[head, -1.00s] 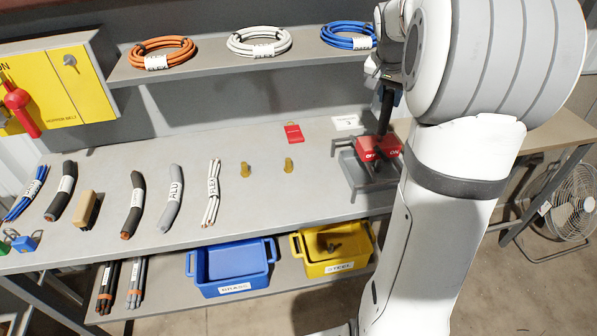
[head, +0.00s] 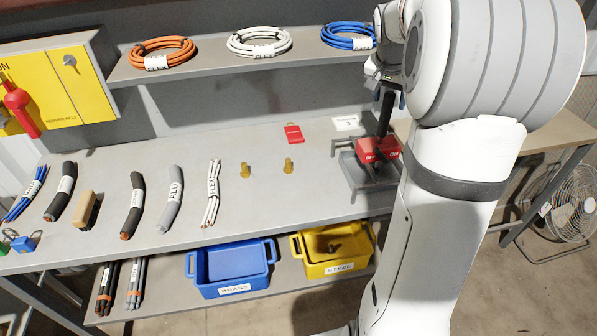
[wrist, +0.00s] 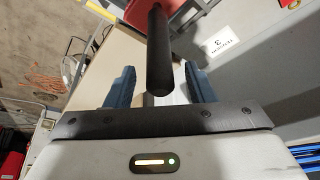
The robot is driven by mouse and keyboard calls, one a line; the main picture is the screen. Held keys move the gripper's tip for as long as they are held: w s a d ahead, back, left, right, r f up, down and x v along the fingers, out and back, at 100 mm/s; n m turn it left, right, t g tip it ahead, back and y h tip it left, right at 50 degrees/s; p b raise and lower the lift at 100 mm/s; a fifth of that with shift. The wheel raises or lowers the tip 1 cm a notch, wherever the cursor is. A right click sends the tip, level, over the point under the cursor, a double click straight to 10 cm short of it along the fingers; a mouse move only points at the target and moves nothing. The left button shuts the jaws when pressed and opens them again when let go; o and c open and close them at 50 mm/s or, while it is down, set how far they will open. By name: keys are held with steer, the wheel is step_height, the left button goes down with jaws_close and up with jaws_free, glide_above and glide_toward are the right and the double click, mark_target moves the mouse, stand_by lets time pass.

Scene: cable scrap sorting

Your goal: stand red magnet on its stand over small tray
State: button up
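The red magnet (head: 378,150), marked ON, has an upright black handle (head: 385,113). It appears to sit upright on its grey stand (head: 340,147) over the small grey tray (head: 362,186) at the right of the bench. My arm partly hides its right side, and exact contact with the stand cannot be seen. My gripper (head: 387,92) is at the top of the handle. In the wrist view, the blue fingers of my gripper (wrist: 160,88) are apart, with the black handle (wrist: 158,50) between them and gaps on both sides.
Cable pieces lie further left. A blue bin (head: 232,268) and yellow bin (head: 335,250) are below. A shelf (head: 210,66) hangs above.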

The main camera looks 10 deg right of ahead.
steer(key=shift+f, duration=0.15)
steer(key=v, duration=0.8)
steer(key=s+a+f+n+y, duration=0.1)
steer(key=s+a+f+n, duration=0.2)
steer(key=s+a, duration=0.4)
steer(key=s+a+f+n+y, duration=0.1)
steer(key=s+a+f+n, duration=0.2)
steer(key=s+a+f, duration=0.2)
steer(key=s+a+f+n+y+p, duration=0.1)
steer(key=s+a+f+n, duration=0.2)
steer(key=s+a, duration=0.5)
steer(key=shift+s+a+f+g, duration=0.35)
steer(key=shift+s+f, duration=0.4)
steer(key=shift+s, duration=0.4)
